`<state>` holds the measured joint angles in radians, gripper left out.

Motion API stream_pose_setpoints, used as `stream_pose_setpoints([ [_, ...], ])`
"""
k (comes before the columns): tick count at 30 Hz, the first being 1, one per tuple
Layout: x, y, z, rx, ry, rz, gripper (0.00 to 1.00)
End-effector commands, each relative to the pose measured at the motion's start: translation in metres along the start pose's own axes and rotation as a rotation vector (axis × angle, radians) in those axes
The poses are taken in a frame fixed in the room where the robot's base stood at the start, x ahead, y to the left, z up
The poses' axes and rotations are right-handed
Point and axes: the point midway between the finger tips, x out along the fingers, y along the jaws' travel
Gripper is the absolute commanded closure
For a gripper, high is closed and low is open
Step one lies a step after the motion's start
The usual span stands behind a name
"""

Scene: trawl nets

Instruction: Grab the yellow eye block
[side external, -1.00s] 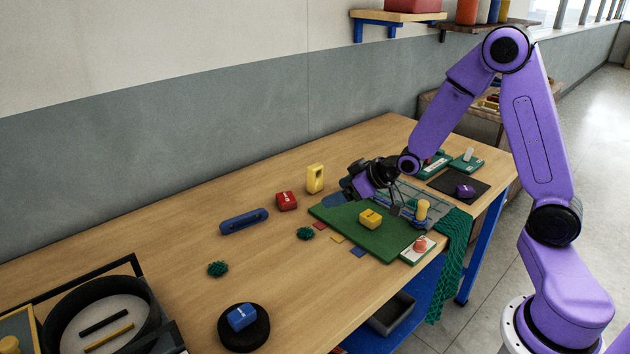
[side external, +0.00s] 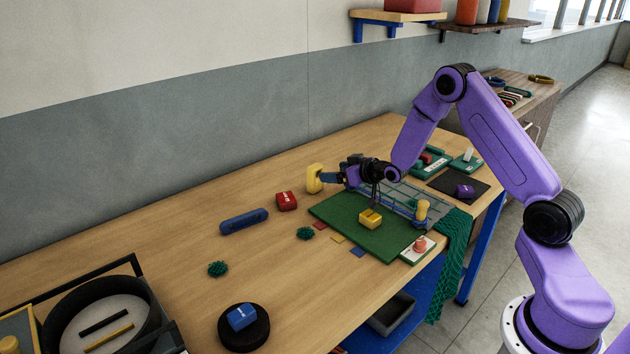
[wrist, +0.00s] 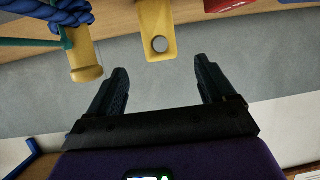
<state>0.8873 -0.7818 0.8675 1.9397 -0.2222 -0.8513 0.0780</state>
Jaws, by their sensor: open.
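The yellow eye block (side external: 314,179) stands upright on the wooden table at the back, by the red block. In the wrist view its end with a round grey-looking eye (wrist: 155,22) enters from the top edge. My gripper (side external: 328,178) is held low and points at the block from its right in the side view. In the wrist view my two dark fingers (wrist: 160,66) are spread wide and empty. The block lines up with the gap between them, a little beyond the fingertips. Any contact cannot be made out.
A red block (side external: 287,201) and a blue bar (side external: 244,221) lie left of the eye block. A green mat (side external: 345,217) with a yellow block (side external: 371,218) lies in front. A yellow peg with blue rope (wrist: 86,62) is at left in the wrist view.

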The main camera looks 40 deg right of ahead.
Motion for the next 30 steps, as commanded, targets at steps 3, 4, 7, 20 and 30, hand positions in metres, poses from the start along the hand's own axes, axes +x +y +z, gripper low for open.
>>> stream_pose_setpoints([
  [3, 0.018, 0.0, 0.001, 0.0, 0.0, 0.0, 0.17],
  [4, 0.022, 0.0, 0.0, 0.0, 0.0, 0.0, 0.17],
  [7, 0.034, -0.001, 0.0, 0.0, 0.0, -0.001, 0.17],
  [20, 0.059, 0.0, 0.001, 0.0, -0.001, 0.0, 0.17],
  [30, 0.093, -0.001, 0.001, 0.001, -0.001, 0.0, 0.17],
])
